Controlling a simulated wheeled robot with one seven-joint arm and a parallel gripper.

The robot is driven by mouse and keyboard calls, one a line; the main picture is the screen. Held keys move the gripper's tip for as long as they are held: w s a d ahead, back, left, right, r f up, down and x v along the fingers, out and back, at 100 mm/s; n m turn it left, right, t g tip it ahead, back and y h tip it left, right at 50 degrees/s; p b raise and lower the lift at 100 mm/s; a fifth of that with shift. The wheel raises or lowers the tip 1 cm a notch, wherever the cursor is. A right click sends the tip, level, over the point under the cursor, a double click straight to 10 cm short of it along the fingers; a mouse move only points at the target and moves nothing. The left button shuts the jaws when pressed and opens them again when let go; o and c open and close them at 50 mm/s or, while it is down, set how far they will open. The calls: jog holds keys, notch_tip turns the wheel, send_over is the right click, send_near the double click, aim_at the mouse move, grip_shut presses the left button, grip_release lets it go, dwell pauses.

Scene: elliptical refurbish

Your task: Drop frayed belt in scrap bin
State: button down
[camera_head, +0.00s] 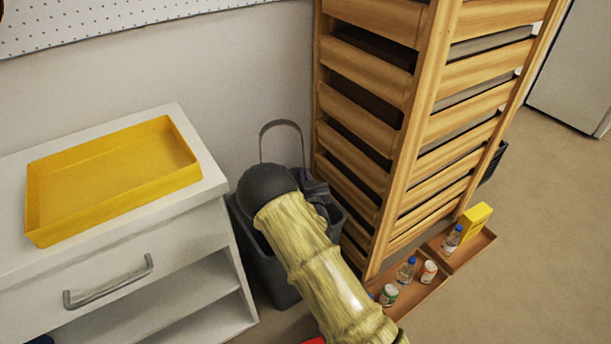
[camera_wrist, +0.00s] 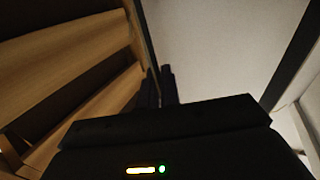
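The dark grey bin (camera_head: 268,268) stands on the floor between the white cabinet and the wooden rack. I take it to be the scrap bin. My gripper (camera_head: 316,190) is over its opening, partly hidden behind my wrist. In the wrist view the two dark fingertips of my gripper (camera_wrist: 161,86) are close together, with nothing visible between them. A thin grey arched loop (camera_head: 281,123) rises behind my wrist; it looks like the bin's handle. I cannot make out the frayed belt in either view. My arm hides much of the bin's inside.
A white cabinet (camera_head: 190,240) with an empty yellow tray (camera_head: 110,180) on top is at left. The slatted wooden rack (camera_head: 400,150) stands close at right and fills the left of the wrist view (camera_wrist: 60,60). Brown trays (camera_head: 425,290) with bottles lie at its foot.

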notch_tip(320, 180, down, 8)
jog(key=b, duration=0.5)
jog(key=shift+r, duration=0.3)
jog(key=c, duration=1.5)
grip_release()
jog(key=shift+c, duration=0.2)
jog(key=shift+d+r+p, duration=0.1)
jog(key=shift+r+p, duration=0.1)
jog(key=shift+p, duration=0.15)
jog(key=shift+s+d+r+g+h+p, duration=0.1)
jog(key=shift+s+r+g+p, duration=0.15)
jog(key=shift+g+p, duration=0.75)
jog(key=shift+s+a+r+g+h+p, duration=0.15)
jog(key=shift+s+g+p, duration=0.15)
jog(key=shift+p, duration=1.4)
jog(key=shift+s+d+r+g+h+p, duration=0.2)
jog(key=shift+g+p, duration=0.4)
jog(key=shift+p, duration=0.75)
jog(key=shift+s+p, duration=0.15)
jog(key=shift+p, duration=0.3)
jog(key=shift+f+g, duration=0.1)
jog(key=shift+g, duration=0.2)
jog(key=shift+s+r+g+p, duration=0.3)
jog(key=shift+r+g+p, duration=0.25)
jog(key=shift+p, duration=0.8)
